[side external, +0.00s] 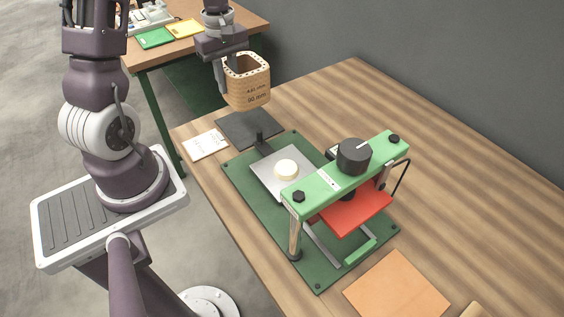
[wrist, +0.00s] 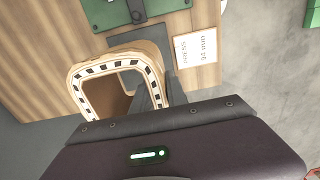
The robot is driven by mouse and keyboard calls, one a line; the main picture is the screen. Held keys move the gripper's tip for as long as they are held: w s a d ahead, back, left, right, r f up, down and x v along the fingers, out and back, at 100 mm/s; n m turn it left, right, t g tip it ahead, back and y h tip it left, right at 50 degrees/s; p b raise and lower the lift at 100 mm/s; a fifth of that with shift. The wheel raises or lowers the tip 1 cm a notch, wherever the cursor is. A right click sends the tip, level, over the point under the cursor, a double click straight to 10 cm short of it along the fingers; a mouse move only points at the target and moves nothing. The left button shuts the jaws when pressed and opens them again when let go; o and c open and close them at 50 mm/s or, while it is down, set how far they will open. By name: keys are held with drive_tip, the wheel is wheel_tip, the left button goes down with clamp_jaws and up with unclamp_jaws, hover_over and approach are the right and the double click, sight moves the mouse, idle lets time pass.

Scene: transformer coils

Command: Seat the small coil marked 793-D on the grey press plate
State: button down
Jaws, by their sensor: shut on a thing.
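A tan hollow coil with rounded corners (side external: 253,97) hangs in the air above the left end of the table; dark slots ring its rim. Its printed side shows "50 mm" on the lower line; I cannot read a 793-D mark. My gripper (side external: 226,82) is shut on its left wall. The coil is well apart from the plate.
A green press bridge (side external: 320,184) with a black knob (side external: 354,156) and a red plate (side external: 352,210) stands right of the grey plate. A dark mat (side external: 237,127) and white card (side external: 205,145) lie below the coil. An orange sheet (side external: 398,289) lies in front.

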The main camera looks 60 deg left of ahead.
drive_tip(key=d+m, duration=0.3)
drive_tip(key=w+d+m, duration=0.1)
drive_tip(key=d+m, duration=0.2)
drive_tip(key=w+d+m, duration=0.1)
drive_tip(key=d+m, duration=0.2)
drive_tip(key=shift+w+r, duration=0.2)
drive_tip(key=shift+r, duration=0.05)
drive_tip(key=d+m, duration=0.8)
drive_tip(key=m, duration=0.1)
drive_tip(key=shift+d+f, duration=0.15)
drive_tip(key=shift+f, duration=2.45)
drive_tip(key=shift+f, duration=0.45)
drive_tip(key=shift+f, duration=0.35)
drive_tip(key=shift+f, duration=0.55)
